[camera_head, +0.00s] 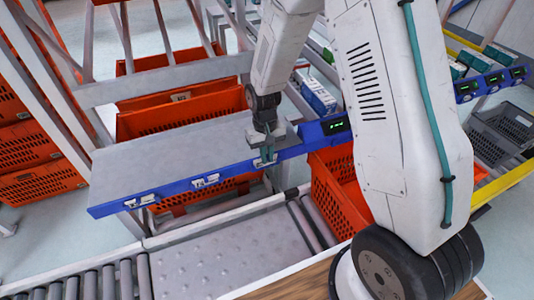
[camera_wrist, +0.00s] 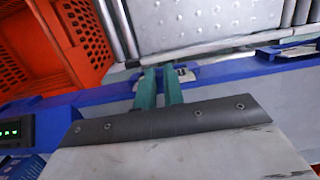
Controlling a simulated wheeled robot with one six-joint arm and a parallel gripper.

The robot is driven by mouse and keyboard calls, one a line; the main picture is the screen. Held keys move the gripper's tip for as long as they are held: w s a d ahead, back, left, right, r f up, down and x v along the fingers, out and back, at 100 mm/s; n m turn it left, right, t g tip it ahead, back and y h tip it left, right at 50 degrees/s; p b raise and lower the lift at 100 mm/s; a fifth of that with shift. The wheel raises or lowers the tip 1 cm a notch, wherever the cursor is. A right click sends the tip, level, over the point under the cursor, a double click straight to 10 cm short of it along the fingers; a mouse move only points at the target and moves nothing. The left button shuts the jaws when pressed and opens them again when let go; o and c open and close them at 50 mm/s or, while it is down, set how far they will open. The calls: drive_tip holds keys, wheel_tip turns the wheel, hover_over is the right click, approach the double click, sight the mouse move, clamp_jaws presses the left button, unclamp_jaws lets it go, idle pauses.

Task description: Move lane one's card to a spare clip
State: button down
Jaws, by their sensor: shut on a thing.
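A blue rail (camera_head: 170,186) runs along the front edge of a grey shelf and bears small white cards in clips. One card (camera_head: 205,182) is at the middle of the rail and another (camera_head: 141,201) is near its left end. My gripper (camera_head: 268,154), with green fingers, points down at the rail's right part, left of the green-lit display (camera_head: 337,126). It is shut on a small white card (camera_head: 260,163), mostly hidden by the fingers. In the wrist view the fingers (camera_wrist: 160,88) are close together over the blue rail. I cannot tell whether the held card still touches its clip.
Orange totes stand below the shelf (camera_head: 335,190) and behind it (camera_head: 180,118). A roller conveyor (camera_head: 90,285) with a grey metal plate (camera_head: 220,250) lies in front. Grey crates (camera_head: 505,125) are at the right. Grey frame posts stand at the left.

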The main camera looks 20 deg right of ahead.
drive_tip(key=c, duration=1.4)
unclamp_jaws()
drive_tip(key=shift+c, duration=0.2)
drive_tip(key=r, duration=0.5)
drive_tip(key=w+r, duration=0.1)
drive_tip(key=r, duration=0.1)
drive_tip(key=shift+r, duration=0.3)
